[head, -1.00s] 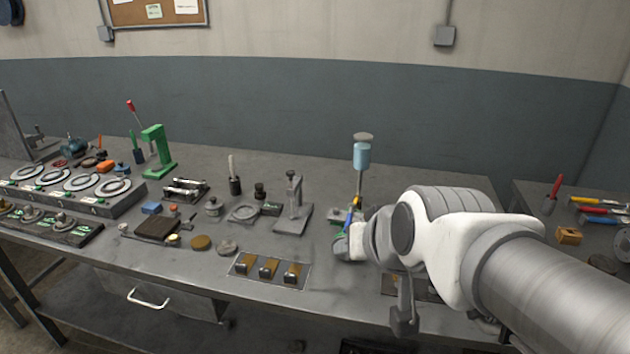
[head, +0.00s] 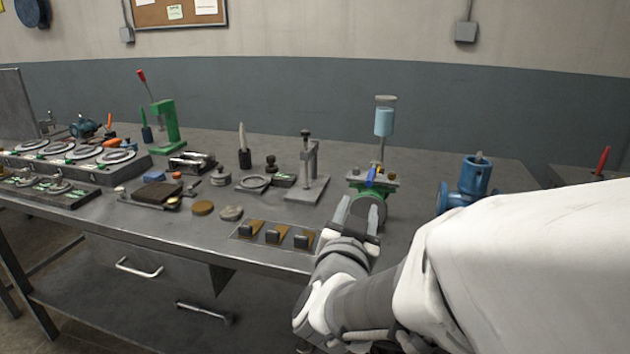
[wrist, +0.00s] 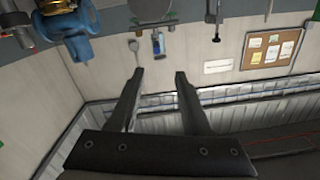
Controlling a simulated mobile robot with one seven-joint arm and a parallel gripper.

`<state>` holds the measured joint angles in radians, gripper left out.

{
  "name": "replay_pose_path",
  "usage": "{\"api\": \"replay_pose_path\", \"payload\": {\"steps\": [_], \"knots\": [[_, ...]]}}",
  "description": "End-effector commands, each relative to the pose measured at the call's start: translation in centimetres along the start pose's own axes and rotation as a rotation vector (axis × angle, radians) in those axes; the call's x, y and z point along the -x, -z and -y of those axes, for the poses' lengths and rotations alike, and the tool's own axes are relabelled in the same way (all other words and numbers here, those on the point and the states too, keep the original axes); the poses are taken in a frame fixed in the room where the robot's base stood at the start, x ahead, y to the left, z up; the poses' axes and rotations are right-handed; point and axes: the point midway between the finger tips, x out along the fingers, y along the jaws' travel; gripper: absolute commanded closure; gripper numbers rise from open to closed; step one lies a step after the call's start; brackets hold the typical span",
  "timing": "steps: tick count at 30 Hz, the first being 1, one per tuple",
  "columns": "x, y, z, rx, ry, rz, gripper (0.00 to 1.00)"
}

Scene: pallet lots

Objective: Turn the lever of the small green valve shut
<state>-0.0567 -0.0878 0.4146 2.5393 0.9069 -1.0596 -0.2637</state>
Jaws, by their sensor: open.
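The small green valve (head: 362,198) stands near the back right of the bench in the head view, with a brass-coloured fitting and a blue lever (head: 371,176) on top. My gripper (head: 358,212) is in front of it, with its two fingers pointing up and apart. The fingers overlap the lower part of the valve in this view, and I cannot tell whether they touch it. In the wrist view my gripper (wrist: 160,76) is open with nothing between its fingers. I cannot make out the green valve for sure there.
A larger blue valve (head: 468,182) stands to the right, partly behind my arm; it also shows in the wrist view (wrist: 75,35). A clear holder with light-blue contents (head: 384,122) rises behind the green valve. A switch plate (head: 272,236) and a grey clamp stand (head: 307,170) are left.

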Motion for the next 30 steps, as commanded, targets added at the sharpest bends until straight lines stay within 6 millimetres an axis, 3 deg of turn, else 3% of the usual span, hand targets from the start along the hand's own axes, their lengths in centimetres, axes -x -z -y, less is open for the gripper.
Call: {"api": "replay_pose_path", "payload": {"steps": [1, 7, 23, 30], "knots": [[0.2, -0.8, -0.2, 0.014, -0.009, -0.009, 0.52], [0.2, -0.6, -0.3, 0.038, -0.024, -0.02, 0.52], [-2.5, -0.3, -0.3, 0.036, -0.023, -0.017, 0.52], [-8.0, -0.7, -0.7, 0.032, -0.026, -0.022, 0.52]]}}
